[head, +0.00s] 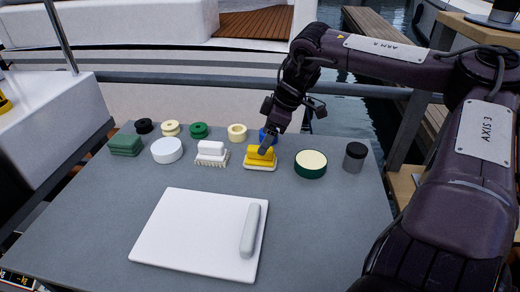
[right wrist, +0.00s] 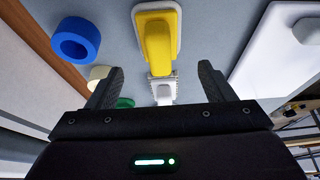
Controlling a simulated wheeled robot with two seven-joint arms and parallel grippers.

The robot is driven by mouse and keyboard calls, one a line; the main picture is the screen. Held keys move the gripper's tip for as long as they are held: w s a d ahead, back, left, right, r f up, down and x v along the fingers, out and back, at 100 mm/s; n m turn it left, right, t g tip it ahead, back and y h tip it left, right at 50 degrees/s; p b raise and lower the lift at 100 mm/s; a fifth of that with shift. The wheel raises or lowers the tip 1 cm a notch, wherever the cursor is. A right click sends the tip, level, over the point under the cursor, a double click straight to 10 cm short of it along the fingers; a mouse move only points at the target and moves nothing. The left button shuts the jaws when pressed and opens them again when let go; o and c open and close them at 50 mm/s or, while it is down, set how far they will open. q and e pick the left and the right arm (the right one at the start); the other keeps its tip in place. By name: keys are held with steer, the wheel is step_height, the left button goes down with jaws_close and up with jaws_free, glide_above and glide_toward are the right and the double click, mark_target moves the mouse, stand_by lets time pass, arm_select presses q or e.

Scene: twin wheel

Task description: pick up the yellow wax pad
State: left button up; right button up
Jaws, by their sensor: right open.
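The yellow wax pad (head: 262,160) lies on the grey table, a yellow block with a raised grip on a pale base. In the right wrist view the yellow wax pad (right wrist: 158,38) is beyond the fingertips, near the middle top. My left gripper is not in view.
A white brush (head: 211,154) stands left of the pad, a green tin (head: 310,169) right. A blue ring (right wrist: 76,39) lies close behind the pad. A dark jar (head: 355,158) stands farther right. A white board (head: 190,232) with a grey bar lies in front.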

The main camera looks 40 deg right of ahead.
mark_target(253, 161)
steer(key=x, duration=0.7)
steer(key=shift+d+f, duration=0.1)
steer(key=shift+f, duration=0.1)
steer(key=c, duration=1.1)
